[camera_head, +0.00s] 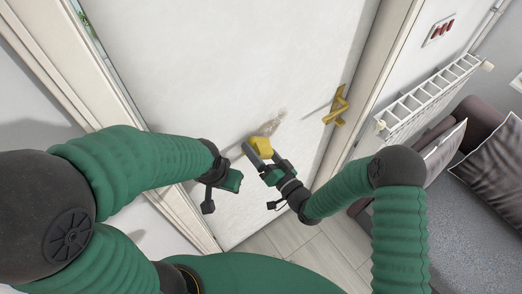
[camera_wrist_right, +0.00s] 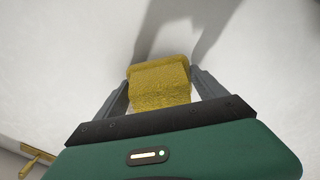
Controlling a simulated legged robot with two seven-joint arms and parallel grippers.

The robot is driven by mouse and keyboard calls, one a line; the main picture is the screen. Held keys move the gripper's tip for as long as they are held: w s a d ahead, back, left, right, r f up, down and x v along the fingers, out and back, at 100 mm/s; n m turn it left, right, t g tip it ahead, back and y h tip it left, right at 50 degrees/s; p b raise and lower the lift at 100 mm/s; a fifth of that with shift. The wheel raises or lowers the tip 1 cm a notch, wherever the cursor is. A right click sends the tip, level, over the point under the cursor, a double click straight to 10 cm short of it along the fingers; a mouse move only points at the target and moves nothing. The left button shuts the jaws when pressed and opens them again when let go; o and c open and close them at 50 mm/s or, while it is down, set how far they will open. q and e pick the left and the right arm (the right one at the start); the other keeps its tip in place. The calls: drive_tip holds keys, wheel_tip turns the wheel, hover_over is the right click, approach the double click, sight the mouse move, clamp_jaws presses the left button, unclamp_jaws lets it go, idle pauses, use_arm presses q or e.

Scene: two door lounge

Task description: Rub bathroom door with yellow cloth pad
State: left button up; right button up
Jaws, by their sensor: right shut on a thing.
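The white door (camera_head: 235,70) fills the middle of the head view. A brownish smudge (camera_head: 270,124) marks its surface. My right gripper (camera_head: 258,153) is shut on the yellow cloth pad (camera_head: 262,144), just below the smudge. In the right wrist view the pad (camera_wrist_right: 160,82) sits between the two fingers of my right gripper (camera_wrist_right: 160,98), with its far edge at or very near the door (camera_wrist_right: 70,60); I cannot tell if it touches. My left gripper (camera_head: 233,180) is near the door's lower left part; its fingers are too unclear to tell open from shut.
A brass door handle (camera_head: 338,106) is on the door's right side, and it also shows in the right wrist view (camera_wrist_right: 38,154). A white radiator (camera_head: 430,95) and a grey sofa (camera_head: 480,180) with cushions stand on the right. Tiled floor (camera_head: 310,255) shows below the door.

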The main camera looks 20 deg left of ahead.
drive_tip(key=shift+w+a, duration=0.15)
drive_tip(key=shift+a, duration=0.15)
drive_tip(key=shift+w+a, duration=0.1)
drive_tip(key=shift+w, duration=0.1)
